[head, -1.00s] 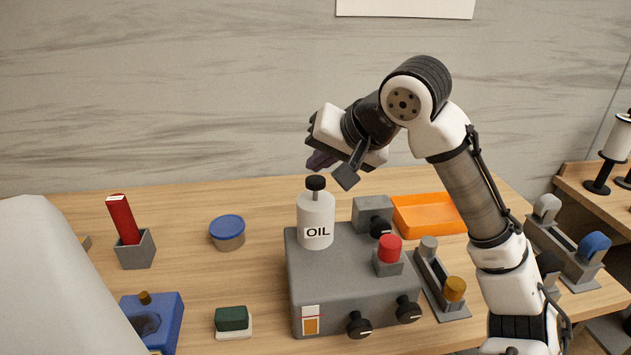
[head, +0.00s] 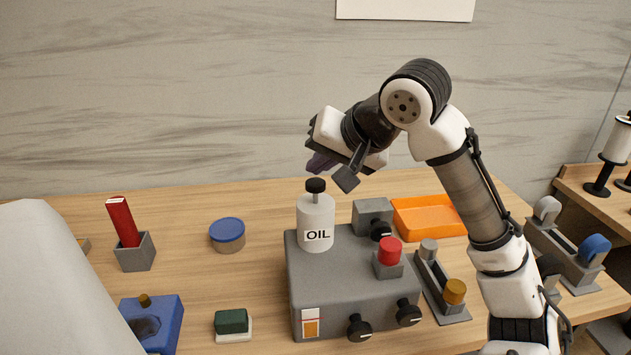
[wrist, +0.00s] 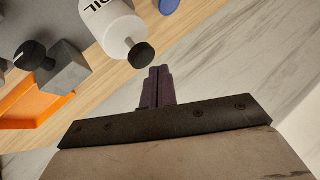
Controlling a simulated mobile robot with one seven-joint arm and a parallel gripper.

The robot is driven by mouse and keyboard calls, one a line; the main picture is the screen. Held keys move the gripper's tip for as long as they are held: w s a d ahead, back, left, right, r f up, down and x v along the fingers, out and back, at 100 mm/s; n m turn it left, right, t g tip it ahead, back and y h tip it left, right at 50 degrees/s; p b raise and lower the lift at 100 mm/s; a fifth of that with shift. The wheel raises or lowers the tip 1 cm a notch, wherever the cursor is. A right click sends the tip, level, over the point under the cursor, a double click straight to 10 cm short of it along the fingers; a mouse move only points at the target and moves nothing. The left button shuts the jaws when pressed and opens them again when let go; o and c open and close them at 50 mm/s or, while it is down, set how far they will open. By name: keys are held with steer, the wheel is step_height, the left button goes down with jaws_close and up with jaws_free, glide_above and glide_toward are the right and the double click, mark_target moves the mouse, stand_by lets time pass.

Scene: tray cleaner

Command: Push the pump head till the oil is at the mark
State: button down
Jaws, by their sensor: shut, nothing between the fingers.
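A white oil bottle (head: 316,222) marked OIL stands on the grey machine box (head: 340,280). Its black pump head (head: 315,186) sits on top on a thin stem. The bottle and its pump head (wrist: 141,55) also show in the wrist view. A small gauge window (head: 310,322) on the box front has orange fill in its lower part and a thin line near the top of the fill. My gripper (head: 318,164) is shut and empty, just above the pump head in the head view. In the wrist view, the closed fingers (wrist: 157,74) are beside the pump head, apart from it.
An orange tray (head: 428,217) lies behind right. A blue-lidded tin (head: 227,235) and red item in a holder (head: 124,222) stand left.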

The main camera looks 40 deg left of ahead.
mark_target(320, 185)
stand_by(0.8)
steer(key=shift+f, duration=0.45)
steer(key=shift+f+b, duration=0.65)
steer(key=shift+f, duration=0.35)
stand_by(0.8)
steer(key=shift+r+p, duration=1.4)
steer(key=shift+r, duration=0.05)
step_height(320, 185, up, 5)
steer(key=p, duration=0.5)
